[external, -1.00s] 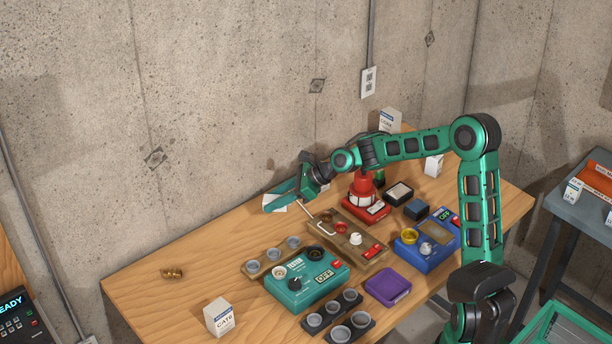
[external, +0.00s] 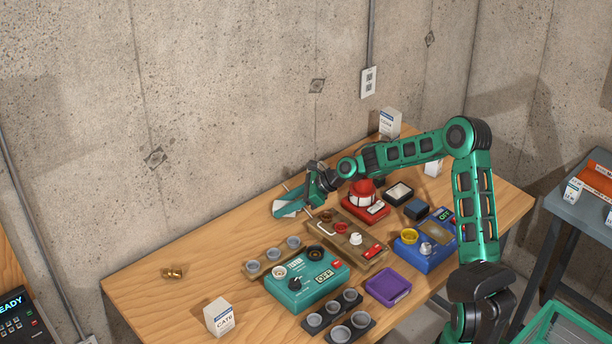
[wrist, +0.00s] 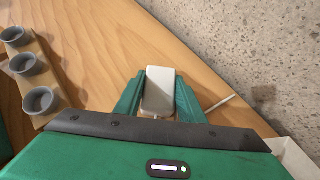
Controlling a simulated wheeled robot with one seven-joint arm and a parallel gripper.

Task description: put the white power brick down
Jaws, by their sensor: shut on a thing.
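The white power brick (wrist: 158,90) is between the two green fingers of my gripper (wrist: 158,98) in the wrist view. My gripper is shut on it. In the external view my gripper (external: 290,207) is low over the back part of the wooden table (external: 200,250), near the concrete wall, and a bit of the white power brick (external: 288,210) shows there. I cannot tell whether the brick touches the tabletop.
A brown board with grey cups (external: 273,256), a teal box (external: 307,280) and a brown panel with a lever (external: 347,240) stand in front. A red beacon (external: 364,198) is to the right. Bare wood lies to the left, with a small brass piece (external: 173,273).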

